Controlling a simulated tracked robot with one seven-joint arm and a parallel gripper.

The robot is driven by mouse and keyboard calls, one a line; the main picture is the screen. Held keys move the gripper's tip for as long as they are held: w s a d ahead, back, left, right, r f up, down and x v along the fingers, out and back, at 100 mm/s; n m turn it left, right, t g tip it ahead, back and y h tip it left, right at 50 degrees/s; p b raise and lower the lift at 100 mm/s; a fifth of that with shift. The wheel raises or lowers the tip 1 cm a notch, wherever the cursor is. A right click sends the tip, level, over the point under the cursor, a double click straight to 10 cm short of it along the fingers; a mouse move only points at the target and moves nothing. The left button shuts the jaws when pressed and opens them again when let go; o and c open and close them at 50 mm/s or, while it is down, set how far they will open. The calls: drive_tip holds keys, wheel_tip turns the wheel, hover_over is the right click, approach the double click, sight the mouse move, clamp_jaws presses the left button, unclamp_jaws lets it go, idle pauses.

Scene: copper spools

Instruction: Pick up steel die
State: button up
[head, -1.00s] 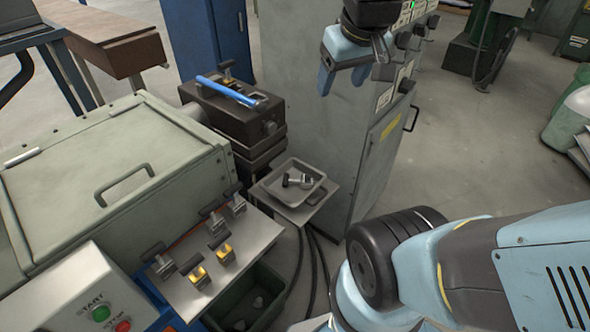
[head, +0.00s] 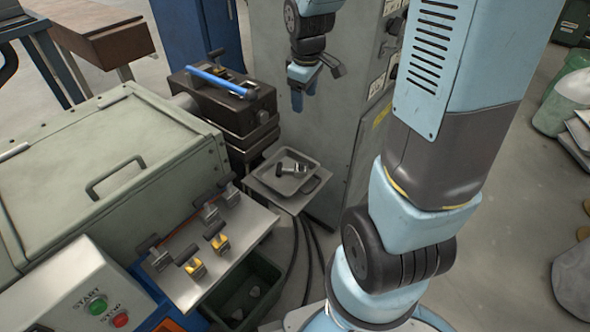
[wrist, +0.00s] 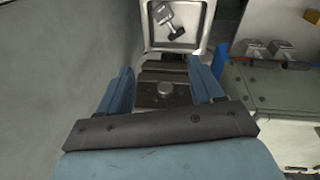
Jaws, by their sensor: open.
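A steel die with a dark handle (head: 292,168) lies in a shallow grey tray (head: 311,185); it also shows at the top of the wrist view (wrist: 166,18). More steel pieces with dark handles stand on the sloping metal shelf, one (head: 229,192) at its upper end and another (head: 208,212) beside it. Two brass-coloured pieces, one (head: 220,243) and another (head: 195,268), stand on its front part. My gripper (head: 303,92) hangs open and empty above and behind the tray. In the wrist view its fingers (wrist: 160,84) are apart, with the tray beyond them.
A dark machine block with a blue bar (head: 218,79) stands left of the tray. A tall grey cabinet (head: 275,60) rises close behind my gripper. A green lidded machine (head: 100,170) fills the left. A dark green bin (head: 245,290) sits below the shelf.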

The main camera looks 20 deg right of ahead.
drive_tip(key=w+f+n+g, duration=0.1)
drive_tip(key=w+f+n, duration=0.2)
drive_tip(key=f, duration=0.6)
drive_tip(key=w+f+n+g, duration=0.1)
drive_tip(key=w+f+n, duration=0.1)
drive_tip(key=f, duration=0.6)
hover_over(295, 167)
drive_tip(key=f, duration=0.8)
drive_tip(key=shift+s+d, duration=0.1)
drive_tip(key=shift+s, duration=0.1)
drive_tip(key=shift+w+f, duration=0.2)
drive_tip(key=shift+f, duration=3)
clamp_jaws()
drive_tip(key=shift+r, duration=0.1)
